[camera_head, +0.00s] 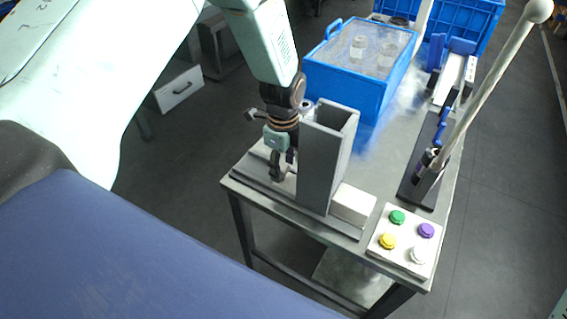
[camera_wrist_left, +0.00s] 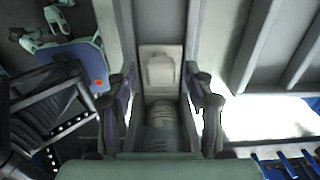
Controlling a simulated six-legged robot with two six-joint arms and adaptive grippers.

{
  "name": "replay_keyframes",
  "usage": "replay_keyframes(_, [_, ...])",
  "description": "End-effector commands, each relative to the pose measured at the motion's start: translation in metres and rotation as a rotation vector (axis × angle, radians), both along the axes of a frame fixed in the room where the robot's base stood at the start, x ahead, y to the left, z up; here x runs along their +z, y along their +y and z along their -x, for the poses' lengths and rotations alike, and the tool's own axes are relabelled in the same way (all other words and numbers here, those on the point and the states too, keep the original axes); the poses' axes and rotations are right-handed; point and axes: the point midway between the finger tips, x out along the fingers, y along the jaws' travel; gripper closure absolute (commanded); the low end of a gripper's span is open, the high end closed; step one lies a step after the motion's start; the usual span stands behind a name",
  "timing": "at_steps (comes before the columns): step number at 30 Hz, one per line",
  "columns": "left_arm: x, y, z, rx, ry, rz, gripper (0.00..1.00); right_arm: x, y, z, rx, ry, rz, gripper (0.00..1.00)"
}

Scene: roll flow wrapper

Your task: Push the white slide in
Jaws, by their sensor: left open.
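My left gripper (camera_head: 278,167) points down on the left side of the upright grey tower (camera_head: 322,165), low over its base. In the left wrist view the fingers of the gripper (camera_wrist_left: 164,105) are apart, with nothing held between them. The white slide (camera_wrist_left: 160,68) is a pale block with a raised knob, lying in a channel ahead of the fingertips; I see no contact. In the head view my gripper and the tower hide most of this spot. A white block (camera_head: 353,205) sticks out on the tower's right side; I cannot tell if it is the same piece.
A button panel (camera_head: 381,262) with green, purple, yellow and white buttons lies at the table's near corner. A blue crate (camera_head: 339,91) stands behind the tower. A long white lever with a round knob (camera_head: 538,11) rises at the right. The metal table (camera_head: 385,165) is bare between tower and lever.

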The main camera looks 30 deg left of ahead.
Motion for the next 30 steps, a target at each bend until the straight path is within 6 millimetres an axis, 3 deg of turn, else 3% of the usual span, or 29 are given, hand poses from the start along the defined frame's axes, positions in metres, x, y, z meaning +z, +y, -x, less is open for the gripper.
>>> replay_keyframes(5, [0.01,-0.001,-0.001,-0.001,-0.003,0.0,0.47,0.0,0.0,0.0,0.0,0.0,0.0,0.47])
replay_keyframes(15, [0.077,0.001,-0.001,-0.001,-0.006,0.001,0.47,0.0,0.0,0.0,0.0,0.0,0.0,0.47])
replay_keyframes(21, [0.107,0.002,-0.001,0.0,-0.003,0.002,0.47,0.0,0.0,0.0,0.0,0.0,0.0,0.47])
replay_keyframes(30, [0.12,0.002,0.0,0.0,0.0,0.002,0.47,0.0,0.0,0.0,0.0,0.0,0.0,0.47])
